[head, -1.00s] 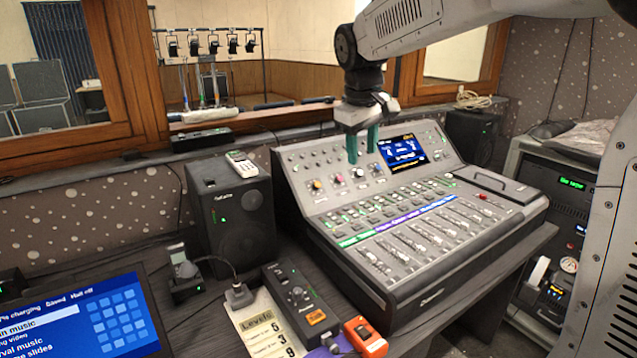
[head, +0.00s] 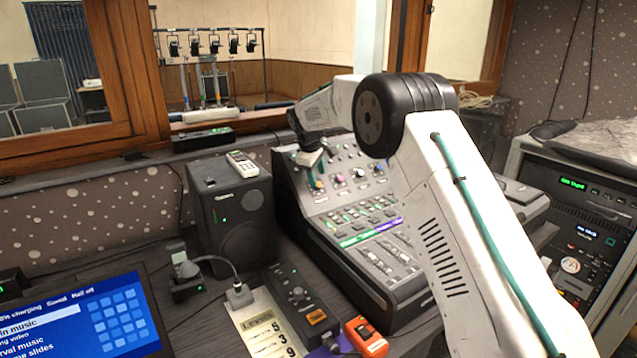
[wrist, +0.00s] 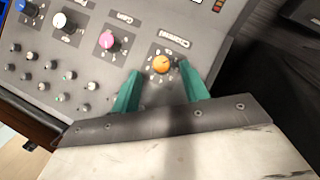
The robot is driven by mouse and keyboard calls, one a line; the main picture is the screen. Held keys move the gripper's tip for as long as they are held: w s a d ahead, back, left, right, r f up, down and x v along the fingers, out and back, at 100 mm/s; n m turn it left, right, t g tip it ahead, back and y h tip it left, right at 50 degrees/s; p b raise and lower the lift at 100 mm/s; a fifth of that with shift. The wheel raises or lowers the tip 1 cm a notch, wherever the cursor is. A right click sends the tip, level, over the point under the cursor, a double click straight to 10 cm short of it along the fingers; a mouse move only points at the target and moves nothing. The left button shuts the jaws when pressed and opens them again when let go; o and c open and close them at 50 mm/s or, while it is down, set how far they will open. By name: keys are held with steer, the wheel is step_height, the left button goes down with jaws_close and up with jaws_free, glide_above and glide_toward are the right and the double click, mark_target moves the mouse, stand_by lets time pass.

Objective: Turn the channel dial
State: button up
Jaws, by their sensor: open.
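The channel dial (wrist: 161,64) is a small orange knob on the sloping top panel of the mixing console, under a printed label that reads "Channel". A ring of marks surrounds it. My gripper (wrist: 158,70) is open, with its two teal fingers pointing at the panel. In the wrist view one fingertip is on each side of the dial, apart from it in the picture; how close they are in depth I cannot tell. In the head view my gripper (head: 316,174) is over the console's left end and largely covers the dial there.
A pink knob (wrist: 107,40), a white knob (wrist: 60,20) and a blue knob (wrist: 20,6) sit in a row beside the dial. Smaller knobs lie below them. A black speaker (head: 236,215) stands left of the console (head: 345,268). My arm hides the console's right part.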

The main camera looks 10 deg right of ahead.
mark_target(319, 185)
steer(key=shift+x, duration=1.9)
jaws_close()
steer(key=shift+m, duration=0.3)
steer(key=shift+d+m+g+y, duration=0.15)
steer(key=shift+m+g+y, duration=0.55)
steer(key=shift+m, duration=0.4)
steer(key=shift+m+g+y, duration=0.4)
steer(key=shift+m+y, duration=0.9)
steer(key=shift+m, duration=0.4)
